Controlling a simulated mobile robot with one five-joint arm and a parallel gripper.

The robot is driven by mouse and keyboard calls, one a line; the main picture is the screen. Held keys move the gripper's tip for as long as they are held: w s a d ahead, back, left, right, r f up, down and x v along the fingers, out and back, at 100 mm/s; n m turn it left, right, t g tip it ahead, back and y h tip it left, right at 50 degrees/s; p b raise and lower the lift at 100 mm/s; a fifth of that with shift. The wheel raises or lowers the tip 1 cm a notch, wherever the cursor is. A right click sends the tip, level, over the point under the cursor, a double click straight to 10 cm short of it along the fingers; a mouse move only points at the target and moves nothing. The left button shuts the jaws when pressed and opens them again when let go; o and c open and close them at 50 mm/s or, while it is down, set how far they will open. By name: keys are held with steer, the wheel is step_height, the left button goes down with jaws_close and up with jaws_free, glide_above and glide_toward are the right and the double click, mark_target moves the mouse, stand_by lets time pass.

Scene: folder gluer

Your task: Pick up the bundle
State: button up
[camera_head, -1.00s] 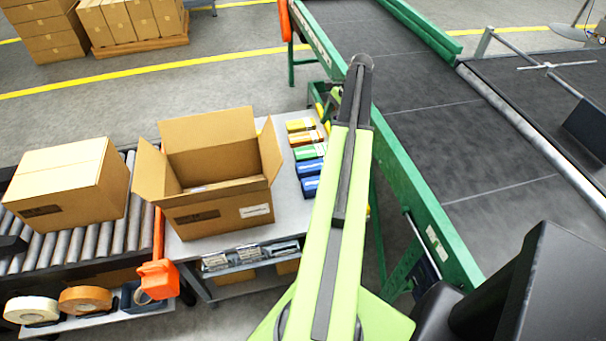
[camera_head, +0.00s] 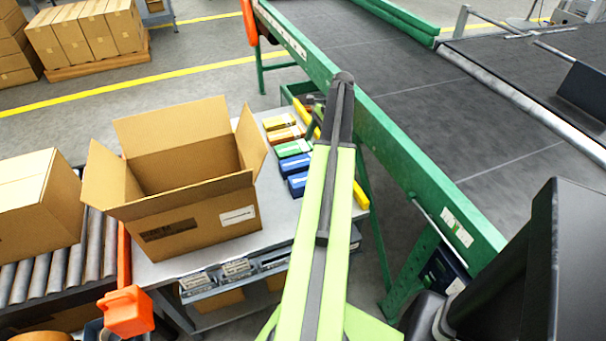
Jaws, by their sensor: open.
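Several small flat bundles lie in a column on the grey table (camera_head: 190,262), right of the open carton. From the far end they are a yellow bundle (camera_head: 278,122), an orange bundle (camera_head: 284,135), a green bundle (camera_head: 293,148) and blue bundles (camera_head: 295,164) nearest me. I cannot tell which one the task means. My green arm stretches forward just right of them and may hide part of the table's right side. Its black far end is beyond the bundles in the picture. My gripper does not show; the arm seems to hide it.
An open empty-looking carton (camera_head: 200,215) stands left of the bundles. A closed carton (camera_head: 38,205) sits on the roller conveyor (camera_head: 85,250) at left. A green-framed belt machine (camera_head: 400,170) runs along the right. A yellow bar (camera_head: 361,196) shows beside my arm.

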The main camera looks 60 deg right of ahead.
mark_target(305, 160)
steer(key=b+x, duration=0.2)
steer(key=x, duration=0.2)
steer(key=shift+f, duration=0.2)
steer(key=shift+a+f+b, duration=0.1)
steer(key=shift+a+b, duration=0.05)
steer(key=shift+b, duration=0.2)
steer(key=b+x, duration=0.4)
steer(key=x, duration=0.1)
steer(key=shift+w+b, duration=0.2)
steer(key=shift+b, duration=0.15)
steer(key=c, duration=1.7)
steer(key=shift+c, duration=0.2)
steer(key=shift+r+p, duration=0.25)
steer(key=shift+p, duration=0.1)
